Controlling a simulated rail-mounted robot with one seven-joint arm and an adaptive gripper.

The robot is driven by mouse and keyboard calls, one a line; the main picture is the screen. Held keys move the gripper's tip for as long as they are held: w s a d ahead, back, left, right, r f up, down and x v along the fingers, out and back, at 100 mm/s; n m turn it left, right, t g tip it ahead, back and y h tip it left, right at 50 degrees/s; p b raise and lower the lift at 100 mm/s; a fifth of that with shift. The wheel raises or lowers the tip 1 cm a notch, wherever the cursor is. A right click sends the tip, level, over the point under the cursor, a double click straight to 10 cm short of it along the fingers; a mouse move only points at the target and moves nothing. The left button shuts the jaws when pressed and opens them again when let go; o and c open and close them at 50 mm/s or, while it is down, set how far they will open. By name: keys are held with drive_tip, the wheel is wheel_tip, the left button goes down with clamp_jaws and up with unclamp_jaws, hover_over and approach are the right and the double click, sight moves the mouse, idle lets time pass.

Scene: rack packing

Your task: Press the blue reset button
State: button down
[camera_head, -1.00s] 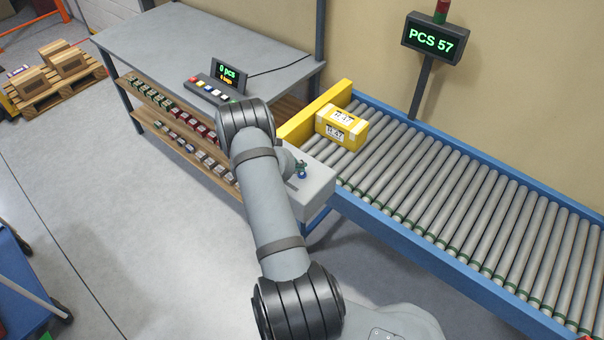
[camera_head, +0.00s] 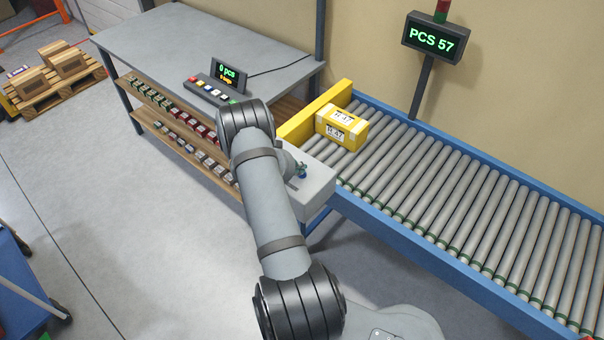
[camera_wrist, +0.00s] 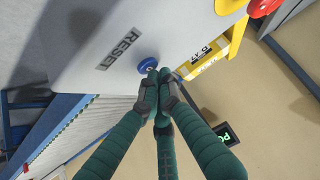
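The blue reset button (camera_wrist: 147,66) is on the face of a light grey box (camera_wrist: 185,22), beside a label reading RESET (camera_wrist: 119,49). In the head view the blue button (camera_head: 303,175) shows small on the grey box (camera_head: 318,186) at the near end of the conveyor. My gripper (camera_wrist: 157,82) has its dark fingertips together, with nothing seen between them. The tips are right at the button and overlap its lower edge in the wrist view; I cannot tell whether they touch it. In the head view my arm hides most of the gripper.
A yellow parcel (camera_head: 342,128) sits on the roller conveyor (camera_head: 440,190), by a yellow end stop (camera_head: 300,122). A red button (camera_wrist: 264,7) is on the same box. A workbench (camera_head: 180,50) with a small keypad display (camera_head: 228,76) stands behind.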

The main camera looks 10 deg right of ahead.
drive_tip(key=shift+f, duration=0.3)
drive_tip(key=shift+r, duration=0.1)
idle(0.4)
drive_tip(key=shift+r+p, duration=0.5)
drive_tip(key=shift+r, duration=0.2)
wheel_tip(320, 180, up, 5)
drive_tip(key=p, duration=0.4)
drive_tip(key=shift+f, duration=0.15)
idle(0.5)
drive_tip(key=shift+f+b, duration=0.55)
drive_tip(key=shift+f, duration=0.05)
drive_tip(key=shift+r, duration=0.1)
